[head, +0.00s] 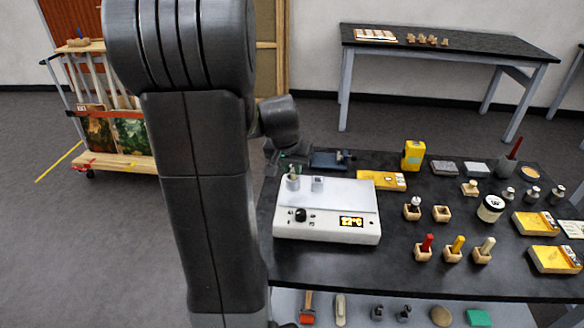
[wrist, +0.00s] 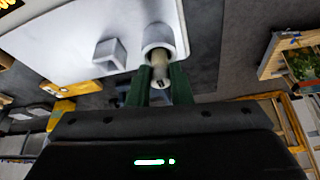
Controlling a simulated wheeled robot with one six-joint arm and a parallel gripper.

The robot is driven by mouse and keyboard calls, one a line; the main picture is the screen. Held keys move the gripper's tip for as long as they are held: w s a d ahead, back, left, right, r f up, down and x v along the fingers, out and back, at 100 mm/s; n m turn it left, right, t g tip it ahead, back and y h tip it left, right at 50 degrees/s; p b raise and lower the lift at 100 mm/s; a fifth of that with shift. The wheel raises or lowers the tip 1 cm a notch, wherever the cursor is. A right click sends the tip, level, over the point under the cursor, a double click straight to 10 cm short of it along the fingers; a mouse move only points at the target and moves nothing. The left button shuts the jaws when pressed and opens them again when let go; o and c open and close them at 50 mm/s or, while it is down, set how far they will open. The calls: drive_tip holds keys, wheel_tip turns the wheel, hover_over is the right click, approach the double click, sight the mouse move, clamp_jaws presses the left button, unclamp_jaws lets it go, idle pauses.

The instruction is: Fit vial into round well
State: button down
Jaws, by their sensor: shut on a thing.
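A white device (head: 325,225) with a knob and a lit display stands on the near left of the black table. A grey round well (head: 293,184) and a square well (head: 318,184) stand up from its back left; the wrist view shows the round well (wrist: 158,36) and the square well (wrist: 110,54). My gripper (wrist: 161,74) has green fingers, shut on a cream vial (wrist: 160,66). The vial lines up with the round well's mouth, and its far end appears at or inside it; depth cannot be told. In the head view, my gripper (head: 291,166) is small, just above the round well.
Right of the device, wooden blocks hold a red-topped piece (head: 427,243), a yellow one (head: 458,245) and a cream one (head: 487,246). A yellow box (head: 381,180) lies behind the device. A white jar (head: 491,208) and metal weights stand farther right. The table's front strip is clear.

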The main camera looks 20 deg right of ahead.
drive_tip(key=shift+f, duration=0.2)
drive_tip(key=c, duration=1.3)
unclamp_jaws()
drive_tip(key=v, duration=1.2)
